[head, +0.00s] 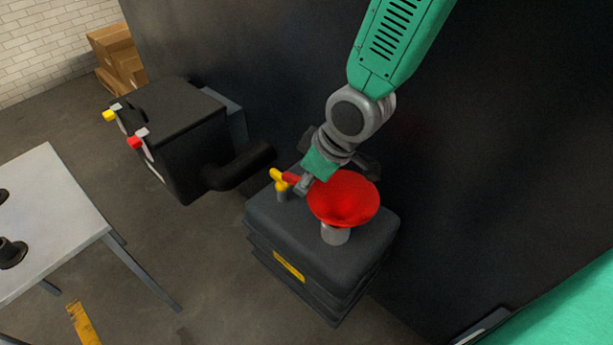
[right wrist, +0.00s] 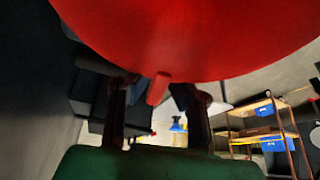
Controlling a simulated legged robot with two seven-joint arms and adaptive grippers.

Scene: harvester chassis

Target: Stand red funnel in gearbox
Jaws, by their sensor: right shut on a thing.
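The red funnel (head: 345,198) is upright, its wide mouth facing up, above the dark gearbox (head: 318,262). A short grey neck (head: 336,236) on the gearbox top shows directly under the funnel's front edge. The funnel's spout is hidden, so I cannot tell whether it sits inside the neck. My right gripper (head: 302,184) is shut on the funnel's red tab at its left side. In the right wrist view, the funnel (right wrist: 190,35) fills the top and its tab (right wrist: 158,89) lies between the fingers (right wrist: 157,105). My left gripper is out of view.
A yellow-handled fitting (head: 280,185) stands on the gearbox just left of the gripper. A black box with a thick pipe (head: 240,167) is further left. A grey table (head: 50,215) is at the far left. A dark wall (head: 500,150) rises behind the gearbox.

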